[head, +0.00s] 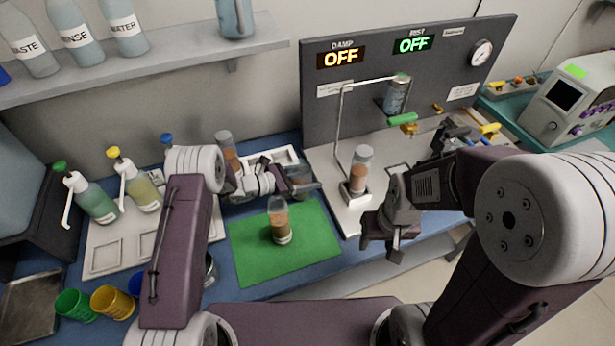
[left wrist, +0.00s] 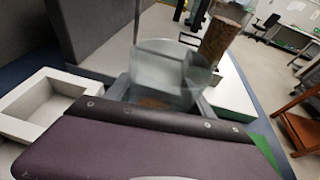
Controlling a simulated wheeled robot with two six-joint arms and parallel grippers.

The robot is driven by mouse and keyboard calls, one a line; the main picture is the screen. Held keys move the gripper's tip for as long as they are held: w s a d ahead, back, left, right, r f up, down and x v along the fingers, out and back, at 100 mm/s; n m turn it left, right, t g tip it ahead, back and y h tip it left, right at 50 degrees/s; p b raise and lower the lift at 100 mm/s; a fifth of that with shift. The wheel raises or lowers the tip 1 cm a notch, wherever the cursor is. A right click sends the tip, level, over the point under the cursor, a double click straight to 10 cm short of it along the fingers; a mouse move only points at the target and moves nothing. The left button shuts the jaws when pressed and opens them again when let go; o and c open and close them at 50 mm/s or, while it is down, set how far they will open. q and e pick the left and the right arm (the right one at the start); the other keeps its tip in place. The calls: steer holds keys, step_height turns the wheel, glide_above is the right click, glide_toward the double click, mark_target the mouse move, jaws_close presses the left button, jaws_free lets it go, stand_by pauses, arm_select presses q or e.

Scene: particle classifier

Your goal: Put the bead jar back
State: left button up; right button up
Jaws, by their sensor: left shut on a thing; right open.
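My left gripper (head: 292,184) is shut on a clear, pale grey jar (head: 300,176), just behind the green mat (head: 315,252). The left wrist view shows the same jar (left wrist: 165,78) close up, see-through, with a little brown matter low in it. A clear jar of brown beads (head: 280,222) stands upright on the mat. Another jar with brown contents (head: 360,172) stands on the white apparatus base, and one more (head: 226,148) is partly hidden behind my left arm. I cannot tell which is the bead jar. My right gripper (head: 384,240) is open and empty, right of the mat.
A white tray (head: 256,160) lies behind my left gripper. The grey panel (head: 330,100) carries two OFF displays and a bent metal tube. Green and yellow pump bottles (head: 92,200) stand at left, with colored cups (head: 112,302) in front. The mat's right part is clear.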

arm_select(q)
steer(key=shift+f, duration=0.35)
steer(key=o, duration=1.8)
steer(key=shift+c, duration=0.2)
steer(key=shift+r, duration=0.25)
steer(key=v, duration=0.7)
steer(key=shift+a+r, duration=0.2)
steer(key=shift+r, duration=0.05)
steer(key=shift+s, duration=0.1)
